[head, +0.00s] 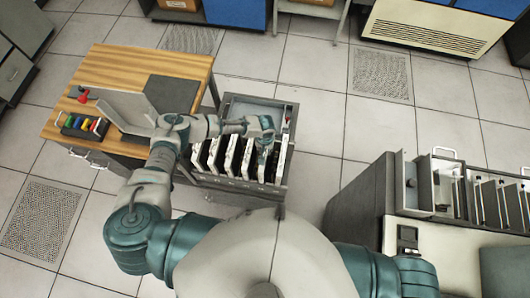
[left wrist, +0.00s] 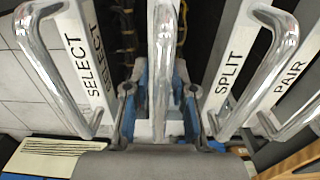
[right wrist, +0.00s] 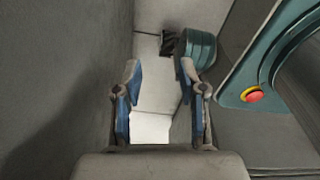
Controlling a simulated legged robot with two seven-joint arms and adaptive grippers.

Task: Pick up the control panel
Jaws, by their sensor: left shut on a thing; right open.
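Several white-edged control panels stand upright in a row in the grey open rack (head: 231,184). In the left wrist view they carry chrome handles and labels; one reads SPLIT (left wrist: 228,75), its neighbour PAIR, two others SELECT. My left gripper (head: 266,142) is over the right part of the row. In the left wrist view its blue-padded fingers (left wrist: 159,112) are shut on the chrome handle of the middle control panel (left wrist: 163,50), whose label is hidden. My right gripper (right wrist: 161,103) is open and empty, close to grey surfaces, and out of the head view.
A wooden desk (head: 120,62) with coloured switches (head: 83,124) and a red knob (head: 82,94) stands left of the rack. A second cabinet (head: 362,205) with upright panels stands at the right. Tiled floor (head: 325,120) lies clear between them.

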